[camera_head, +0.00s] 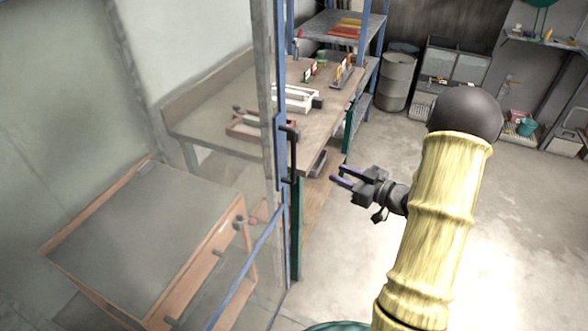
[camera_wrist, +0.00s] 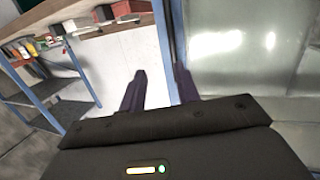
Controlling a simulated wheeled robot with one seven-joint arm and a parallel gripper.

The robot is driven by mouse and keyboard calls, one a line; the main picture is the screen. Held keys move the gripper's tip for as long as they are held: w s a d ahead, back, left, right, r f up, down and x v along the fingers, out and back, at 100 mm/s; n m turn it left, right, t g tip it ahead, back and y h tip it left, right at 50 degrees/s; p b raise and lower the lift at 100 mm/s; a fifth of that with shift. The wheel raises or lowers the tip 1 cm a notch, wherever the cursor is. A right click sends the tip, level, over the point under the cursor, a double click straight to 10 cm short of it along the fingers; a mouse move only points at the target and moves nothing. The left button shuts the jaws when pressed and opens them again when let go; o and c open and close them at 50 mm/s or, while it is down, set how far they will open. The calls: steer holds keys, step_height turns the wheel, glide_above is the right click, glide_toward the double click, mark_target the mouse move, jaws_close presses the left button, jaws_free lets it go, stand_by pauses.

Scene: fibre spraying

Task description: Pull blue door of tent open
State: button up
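The tent door has a blue frame edge (camera_head: 281,100) and clear panels, standing upright left of centre in the head view. A black upright handle (camera_head: 291,154) is fixed on that edge. My gripper (camera_head: 338,176) is to the right of the handle, slightly lower in the picture, with its fingers pointing left toward the door. A gap shows between the fingers, and nothing is in it.
Behind the clear panel stands an orange-edged table (camera_head: 130,235). A workbench (camera_head: 215,90) with trays and tools runs behind the door. A blue-framed shelf (camera_head: 335,22), a grey barrel (camera_head: 397,80) and grey cabinets (camera_head: 455,70) stand at the back. The floor to the right is clear.

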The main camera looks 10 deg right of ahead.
steer(key=shift+s+d+f+n+y, duration=0.15)
steer(key=shift+s+f+y, duration=0.1)
steer(key=shift+s+y, duration=0.3)
steer(key=shift+s+d+f+n+y, duration=0.1)
steer(key=shift+s+f+n+y, duration=0.1)
steer(key=shift+s+y, duration=0.3)
steer(key=shift+a, duration=0.1)
steer(key=shift+w, duration=0.15)
steer(key=p, duration=0.3)
glide_above(294, 179)
steer(key=shift+w, duration=0.4)
jaws_close()
